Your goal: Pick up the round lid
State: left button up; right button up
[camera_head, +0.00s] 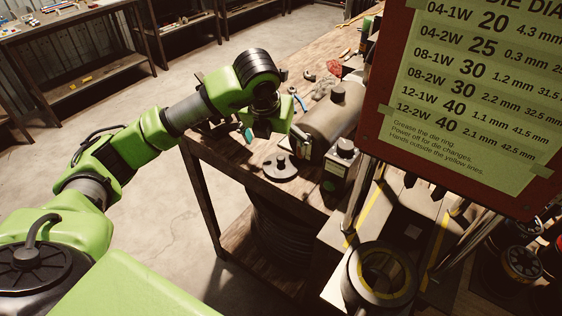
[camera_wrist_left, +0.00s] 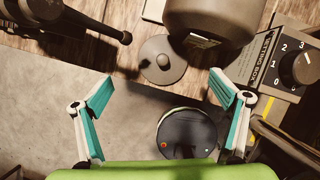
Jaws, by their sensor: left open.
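The round lid (camera_head: 281,167) is a flat dark grey disc with a small raised knob. It lies on the wooden bench (camera_head: 212,152) near its front edge, and it also shows in the left wrist view (camera_wrist_left: 161,62) at upper middle. My left gripper (camera_head: 248,134) is in the air to the left of the lid in the head view, apart from it. In the left wrist view my left gripper (camera_wrist_left: 162,92) has its teal-padded fingers spread wide and empty, with the lid beyond and between them. My right gripper is not in view.
A large dark cylinder (camera_head: 332,118) stands close behind the lid. A control box with a dial (camera_wrist_left: 303,68) is to the right. A round black object (camera_wrist_left: 187,135) is below the bench edge. A sign (camera_head: 470,95) hides the right side. Small tools (camera_head: 298,97) lie on the bench.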

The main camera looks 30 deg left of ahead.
aim_at(280, 159)
pick_arm(q)
jog(key=x, duration=0.3)
jog(key=shift+w+d+f, duration=0.1)
jog(key=shift+w+f, duration=0.1)
jog(key=shift+w, duration=0.15)
notch_tip(280, 159, down, 2)
jog(key=p, duration=0.2)
jog(key=shift+w+f+p, duration=0.2)
jog(key=shift+p, duration=0.2)
jog(key=shift+x, duration=1.15)
jog(key=shift+w+f, duration=0.1)
jog(key=shift+f, duration=0.15)
jog(key=c, duration=1.6)
jog(key=shift+d+f, duration=0.1)
grip_shut()
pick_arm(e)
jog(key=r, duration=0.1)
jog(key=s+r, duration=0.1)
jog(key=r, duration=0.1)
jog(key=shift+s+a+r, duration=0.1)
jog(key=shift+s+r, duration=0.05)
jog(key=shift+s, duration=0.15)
